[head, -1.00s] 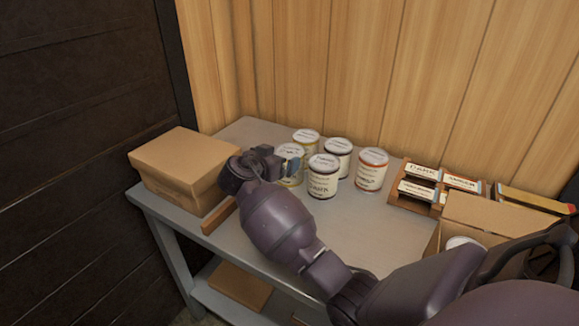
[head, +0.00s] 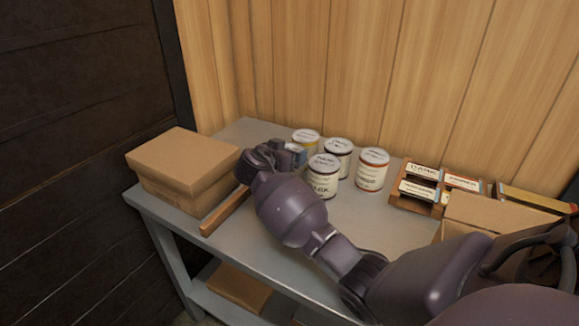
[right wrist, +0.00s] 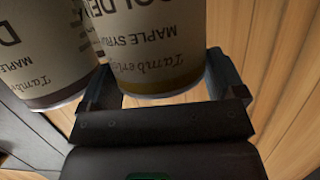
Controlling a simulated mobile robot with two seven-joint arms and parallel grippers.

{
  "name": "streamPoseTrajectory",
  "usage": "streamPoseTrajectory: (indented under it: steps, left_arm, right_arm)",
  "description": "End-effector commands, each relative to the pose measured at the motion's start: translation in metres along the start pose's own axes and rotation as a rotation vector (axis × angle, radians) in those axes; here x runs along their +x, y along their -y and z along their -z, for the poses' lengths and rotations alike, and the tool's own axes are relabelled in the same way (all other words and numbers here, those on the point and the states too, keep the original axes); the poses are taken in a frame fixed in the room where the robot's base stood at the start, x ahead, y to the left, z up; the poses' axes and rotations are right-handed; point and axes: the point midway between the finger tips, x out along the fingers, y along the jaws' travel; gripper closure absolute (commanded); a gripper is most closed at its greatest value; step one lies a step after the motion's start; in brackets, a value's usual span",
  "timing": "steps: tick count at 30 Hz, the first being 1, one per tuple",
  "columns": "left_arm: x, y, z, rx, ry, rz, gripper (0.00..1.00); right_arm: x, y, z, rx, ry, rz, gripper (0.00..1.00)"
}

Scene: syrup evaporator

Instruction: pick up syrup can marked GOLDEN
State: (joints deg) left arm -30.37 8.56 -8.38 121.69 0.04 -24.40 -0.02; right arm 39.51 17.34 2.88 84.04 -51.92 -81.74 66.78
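The GOLDEN can (right wrist: 150,45) is upside down in the right wrist view, with a white label and a yellow band. It stands between the two fingers of my right gripper (right wrist: 162,85), one finger on each side. The fingers look open around it; firm contact is not visible. In the head view my right gripper (head: 293,152) is at the left of the can group, and its hand hides the can it surrounds. Another yellow-banded can (head: 306,137) stands behind it. My left gripper is not in view.
A dark can (head: 323,177) stands close beside, also at left in the right wrist view (right wrist: 38,55). Another dark can (head: 339,158) and an orange-banded can (head: 372,171) stand further right. A cardboard box (head: 182,170) is left, a label rack (head: 417,205) right.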

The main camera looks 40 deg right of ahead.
Motion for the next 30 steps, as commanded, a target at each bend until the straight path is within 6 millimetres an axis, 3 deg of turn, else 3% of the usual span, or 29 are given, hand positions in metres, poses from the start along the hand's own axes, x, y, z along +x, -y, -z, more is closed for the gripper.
streamPoseTrajectory:
  steps: [1, 11, 22, 30]
  left_arm:
    - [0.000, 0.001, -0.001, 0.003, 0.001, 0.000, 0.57]
    - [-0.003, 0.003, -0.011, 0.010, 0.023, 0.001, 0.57]
    - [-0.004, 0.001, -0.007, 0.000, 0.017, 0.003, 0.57]
    - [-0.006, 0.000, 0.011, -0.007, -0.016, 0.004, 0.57]
  right_arm:
    - [0.000, 0.000, 0.000, 0.000, 0.000, 0.000, 0.34]
    - [0.000, 0.000, -0.001, -0.001, 0.001, -0.001, 0.84]
    - [-0.003, 0.001, 0.009, 0.003, -0.003, 0.001, 0.86]
    - [-0.017, 0.001, 0.054, 0.011, -0.006, 0.003, 0.86]
